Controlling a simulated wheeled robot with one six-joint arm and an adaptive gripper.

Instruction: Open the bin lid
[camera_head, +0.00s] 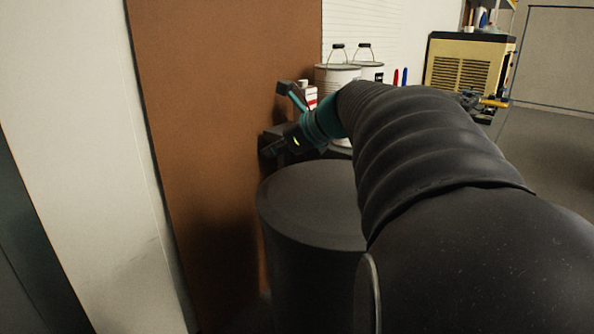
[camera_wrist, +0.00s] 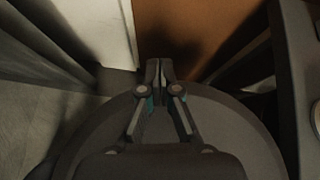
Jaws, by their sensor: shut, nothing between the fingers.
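The bin (camera_head: 305,235) is a dark grey round container with a flat lid (camera_head: 312,195) that lies closed on top. It stands in front of a brown panel, partly hidden behind my arm. In the wrist view the lid (camera_wrist: 235,125) fills the lower middle below my gripper. My gripper (camera_wrist: 158,68) is shut and empty, with its fingertips over the far rim of the lid, close to the wall. I cannot tell whether they touch the rim.
A brown panel (camera_head: 225,120) and a white wall (camera_head: 85,150) stand close behind and left of the bin. White cans (camera_head: 335,75) with handles and a small white bottle stand behind my gripper. A yellow machine (camera_head: 470,65) is at the back right. Grey floor (camera_head: 550,150) is open at right.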

